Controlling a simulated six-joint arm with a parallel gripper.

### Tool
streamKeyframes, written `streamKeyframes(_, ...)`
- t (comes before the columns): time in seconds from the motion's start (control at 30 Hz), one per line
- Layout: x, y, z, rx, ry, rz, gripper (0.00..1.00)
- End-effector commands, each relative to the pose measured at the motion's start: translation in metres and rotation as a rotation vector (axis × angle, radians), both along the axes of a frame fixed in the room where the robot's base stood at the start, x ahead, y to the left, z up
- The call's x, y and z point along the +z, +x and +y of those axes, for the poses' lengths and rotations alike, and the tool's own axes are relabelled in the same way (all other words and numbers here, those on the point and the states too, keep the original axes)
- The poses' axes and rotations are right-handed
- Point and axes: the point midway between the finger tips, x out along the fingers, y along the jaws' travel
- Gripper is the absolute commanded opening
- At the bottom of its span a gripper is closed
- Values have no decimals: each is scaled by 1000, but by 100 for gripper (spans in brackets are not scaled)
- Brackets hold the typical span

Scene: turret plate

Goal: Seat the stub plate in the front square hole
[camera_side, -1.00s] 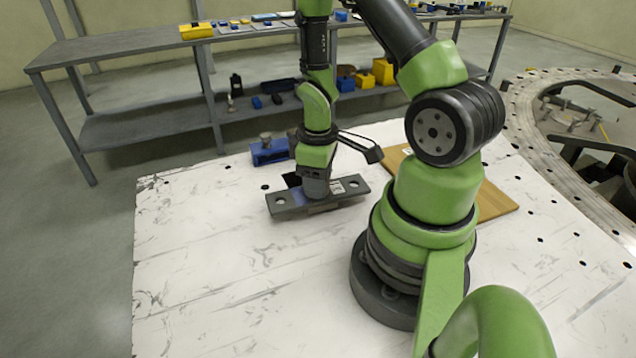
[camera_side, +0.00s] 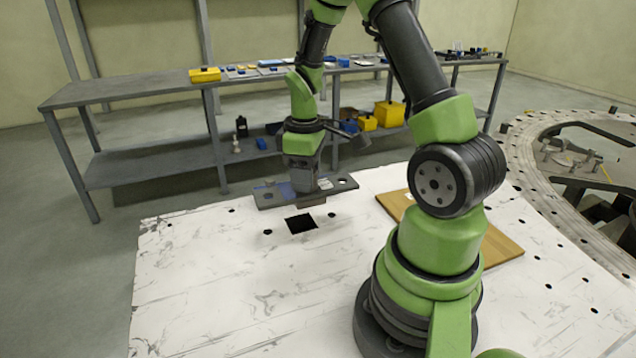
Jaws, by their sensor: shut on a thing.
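My gripper (camera_side: 304,182) is shut on the stub plate (camera_side: 343,184), a long grey bar with a round hole near each end. The plate hangs above the white table, roughly level, with a short block-like stub (camera_side: 312,203) under its middle. A black square hole (camera_side: 300,224) in the table top lies in full view, below and slightly nearer than the plate in the picture. The stub is clear of the hole. The exact height of the plate and its alignment with the hole are hard to judge from this one view.
Small round holes (camera_side: 268,232) flank the square hole. A blue object (camera_side: 286,190) is mostly hidden behind the plate and gripper. A wooden board (camera_side: 494,238) lies to the right, near my base. A shelf (camera_side: 140,92) stands behind. The table's left front is clear.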

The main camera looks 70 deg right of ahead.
Motion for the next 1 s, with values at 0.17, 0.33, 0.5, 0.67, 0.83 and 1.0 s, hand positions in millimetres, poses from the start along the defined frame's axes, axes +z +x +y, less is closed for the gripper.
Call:
streamKeyframes(0.17,-12,21,-19,24,0,0,2)
streamKeyframes(0.33,-18,27,-25,33,0,0,2)
streamKeyframes(0.5,-31,27,-25,34,1,1,2)
streamKeyframes(0.67,-47,27,-24,33,1,0,2)
streamKeyframes(0.83,-62,27,-24,33,1,1,2)
streamKeyframes(1.0,-72,27,-24,33,0,-1,2)
